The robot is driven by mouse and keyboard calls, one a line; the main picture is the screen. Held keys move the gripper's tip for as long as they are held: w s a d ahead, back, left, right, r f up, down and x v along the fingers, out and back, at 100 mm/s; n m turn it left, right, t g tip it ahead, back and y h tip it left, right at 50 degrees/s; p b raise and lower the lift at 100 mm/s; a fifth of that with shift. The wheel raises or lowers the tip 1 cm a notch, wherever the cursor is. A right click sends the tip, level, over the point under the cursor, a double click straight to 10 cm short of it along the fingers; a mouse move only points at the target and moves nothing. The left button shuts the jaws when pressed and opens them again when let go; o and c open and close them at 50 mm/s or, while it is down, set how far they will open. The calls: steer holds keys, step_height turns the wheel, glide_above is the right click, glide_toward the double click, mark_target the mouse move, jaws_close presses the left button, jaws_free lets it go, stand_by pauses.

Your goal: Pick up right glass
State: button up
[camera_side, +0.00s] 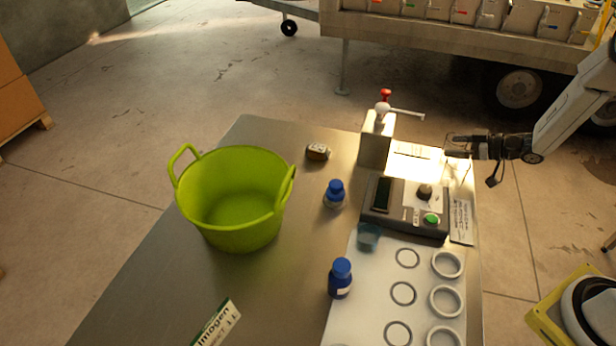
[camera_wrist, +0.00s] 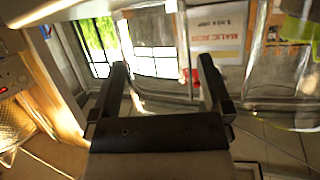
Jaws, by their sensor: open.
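I cannot make out for certain which thing is the right glass. In the side view, a small translucent blue cup (camera_side: 368,236) stands at the top left corner of the white ringed panel. My gripper (camera_side: 457,146) is at the right, beside the brightly lit panel behind the control box, apart from the cup. In the wrist view my gripper (camera_wrist: 163,78) has its two dark fingers spread, and I see nothing held between them. A clear, see-through shape (camera_wrist: 280,85) shows right of the fingers; I cannot tell what it is.
The metal table (camera_side: 150,270) holds a green bucket (camera_side: 238,210), two blue-capped bottles (camera_side: 335,193) (camera_side: 341,278), a small brown object (camera_side: 317,151), a control box (camera_side: 405,207) and a red-and-white lever (camera_side: 385,108). Several white rings (camera_side: 445,301) lie front right. A trailer stands behind.

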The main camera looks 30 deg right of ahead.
steer(key=shift+w+a+f, duration=0.2)
steer(key=shift+w, duration=0.1)
steer(key=c, duration=1.2)
steer(key=shift+o, duration=0.2)
steer(key=shift+r, duration=0.15)
steer(key=shift+d+r, duration=0.1)
steer(key=shift+r, duration=0.65)
steer(key=s+a+r, duration=0.2)
steer(key=s+r, duration=0.3)
steer(key=s, duration=0.1)
steer(key=s+a+r, duration=0.2)
steer(key=s+r, duration=0.4)
steer(key=s, duration=0.1)
steer(key=shift+s+a+r, duration=0.15)
steer(key=shift+a, duration=0.2)
